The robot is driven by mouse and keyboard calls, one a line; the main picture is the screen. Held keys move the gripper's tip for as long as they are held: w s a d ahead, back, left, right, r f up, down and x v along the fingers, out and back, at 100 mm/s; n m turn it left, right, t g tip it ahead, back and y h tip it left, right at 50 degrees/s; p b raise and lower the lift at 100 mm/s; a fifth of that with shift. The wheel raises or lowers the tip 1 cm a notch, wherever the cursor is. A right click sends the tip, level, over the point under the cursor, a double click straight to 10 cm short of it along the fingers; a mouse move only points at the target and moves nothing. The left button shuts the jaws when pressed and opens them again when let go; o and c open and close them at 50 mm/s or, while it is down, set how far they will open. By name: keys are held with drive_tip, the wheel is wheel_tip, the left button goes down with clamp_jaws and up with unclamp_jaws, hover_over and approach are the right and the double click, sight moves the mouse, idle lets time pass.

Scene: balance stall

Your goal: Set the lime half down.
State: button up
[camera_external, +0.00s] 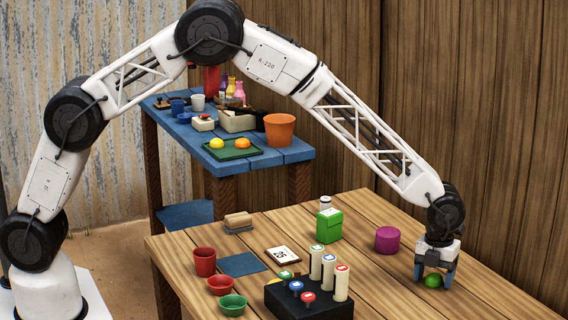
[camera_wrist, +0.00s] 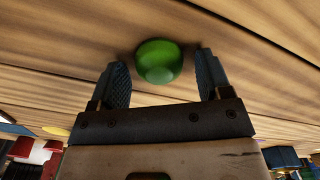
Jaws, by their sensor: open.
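The green lime half (camera_external: 433,281) rests on the wooden table near its right side. My gripper (camera_external: 434,278) points down over it, with a blue finger on either side. In the wrist view the lime half (camera_wrist: 159,61) is a rounded green shape near the fingertips. My gripper (camera_wrist: 165,65) is open there, and bare wood shows between the lime half and each finger. The lime half appears to touch the tabletop; its underside is hidden.
A magenta cylinder (camera_external: 388,240) stands left of my gripper. A green box (camera_external: 328,225) stands farther left. A black block (camera_external: 300,303) with white-and-coloured stampers is at the front. Red cups (camera_external: 205,262) stand at the left. Wood around the lime half is clear.

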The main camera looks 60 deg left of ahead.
sight(434, 275)
drive_tip(key=shift+r, duration=0.1)
wheel_tip(434, 275, up, 12)
idle(0.8)
idle(0.5)
drive_tip(key=s+a+r+n, duration=0.5)
drive_tip(key=s+a+r, duration=0.2)
drive_tip(key=a, duration=0.3)
drive_tip(key=s+a+r+n+t, duration=0.1)
drive_tip(key=s+a+r+n, duration=0.4)
drive_tip(key=s+a+r, duration=0.3)
drive_tip(key=s+a+r+n, duration=0.4)
drive_tip(key=s+a+r, duration=0.2)
drive_tip(key=a, duration=0.5)
drive_tip(key=s+a+n, duration=0.5)
drive_tip(key=s, duration=0.6)
drive_tip(key=s+a+f+n+t, duration=0.1)
drive_tip(key=s+a+n, duration=0.4)
drive_tip(key=s, duration=0.6)
drive_tip(key=s+a+f+n, duration=0.1)
drive_tip(key=s+a+n, duration=0.4)
drive_tip(key=s, duration=0.6)
drive_tip(key=shift+a+n+t, duration=0.3)
drive_tip(key=shift+a+n, duration=0.1)
